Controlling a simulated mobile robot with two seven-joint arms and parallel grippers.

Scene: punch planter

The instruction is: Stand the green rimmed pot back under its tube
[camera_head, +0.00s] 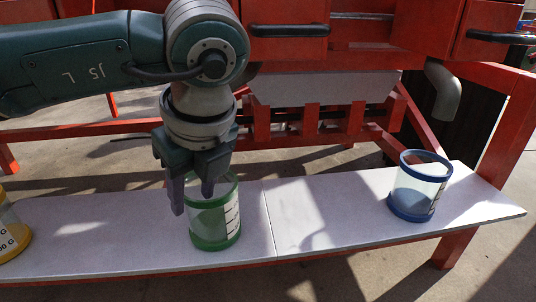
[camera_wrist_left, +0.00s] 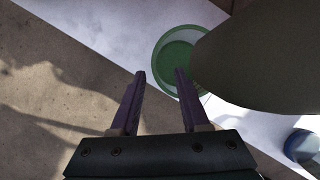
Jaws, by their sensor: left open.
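The green rimmed pot (camera_head: 215,241), clear with a green rim and base, stands upright on the pale board, left of the middle in the head view. In the left wrist view its green inside (camera_wrist_left: 176,55) shows beyond the fingertips. My left gripper (camera_head: 192,200) is open, pointing down at the pot's upper left side and covering part of its rim. The wrist view shows the fingers (camera_wrist_left: 160,74) apart with nothing held between them. I cannot tell whether a finger touches the pot. This pot's tube is not clearly visible; my left arm covers that area. My right gripper is not in view.
A blue rimmed pot (camera_head: 410,205) stands at right below a grey bent tube (camera_head: 444,92). A yellow rimmed pot (camera_head: 12,244) is cut off at left. The board (camera_head: 110,232) is otherwise bare. A large dark shape (camera_wrist_left: 262,55) covers part of the wrist view.

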